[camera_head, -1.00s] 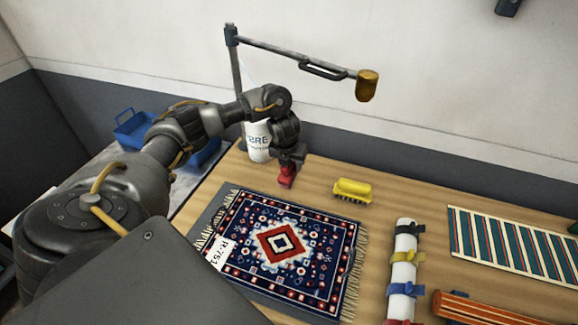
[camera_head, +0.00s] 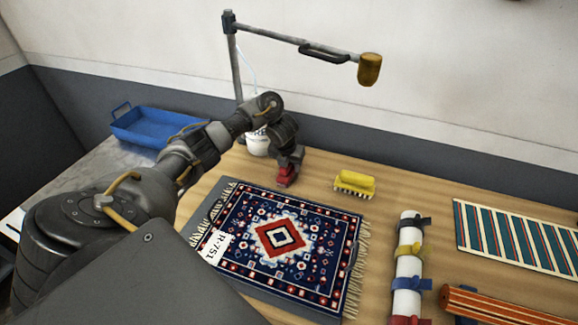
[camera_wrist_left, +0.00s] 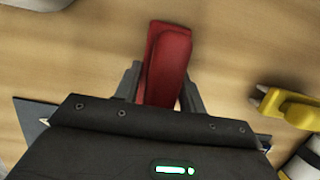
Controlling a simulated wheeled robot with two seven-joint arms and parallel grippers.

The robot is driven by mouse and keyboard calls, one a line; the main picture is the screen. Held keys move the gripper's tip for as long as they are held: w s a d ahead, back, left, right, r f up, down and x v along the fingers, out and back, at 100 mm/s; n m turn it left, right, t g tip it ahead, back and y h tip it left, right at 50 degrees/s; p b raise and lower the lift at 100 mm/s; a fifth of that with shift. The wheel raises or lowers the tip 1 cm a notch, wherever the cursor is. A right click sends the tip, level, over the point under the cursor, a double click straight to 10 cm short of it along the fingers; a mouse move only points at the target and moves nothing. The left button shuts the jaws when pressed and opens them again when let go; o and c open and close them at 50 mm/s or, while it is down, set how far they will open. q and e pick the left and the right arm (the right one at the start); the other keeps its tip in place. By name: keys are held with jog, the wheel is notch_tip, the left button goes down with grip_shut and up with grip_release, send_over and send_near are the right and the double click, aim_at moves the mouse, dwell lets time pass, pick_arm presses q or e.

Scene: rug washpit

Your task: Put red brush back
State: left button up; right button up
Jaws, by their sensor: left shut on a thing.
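My left gripper (camera_head: 290,160) is shut on the red brush (camera_head: 286,175), near the back of the wooden table, just beyond the far edge of the patterned rug. In the left wrist view the red brush (camera_wrist_left: 166,65) sits between the two dark fingers (camera_wrist_left: 158,90). Its bristles are hidden, and I cannot tell whether it touches the table. A yellow brush (camera_head: 355,184) lies to the right of the gripper, bristles down; it also shows in the left wrist view (camera_wrist_left: 290,106). My right gripper is not in view.
The patterned rug (camera_head: 280,238) with a tag lies in front. A white bottle (camera_head: 257,140) stands close behind my left arm. A white roll with coloured straps (camera_head: 408,265), a striped rug (camera_head: 520,240) and a blue tray (camera_head: 150,127) are around. A lamp-like arm (camera_head: 300,47) hangs above.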

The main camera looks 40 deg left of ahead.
pick_arm(q)
jog(key=o, duration=1.1)
jog(key=p+v, duration=0.5)
jog(key=v, duration=0.6)
jog(key=shift+r+p, duration=0.2)
jog(key=shift+p, duration=0.15)
jog(key=shift+s+r, duration=0.15)
jog(key=shift+r, duration=0.15)
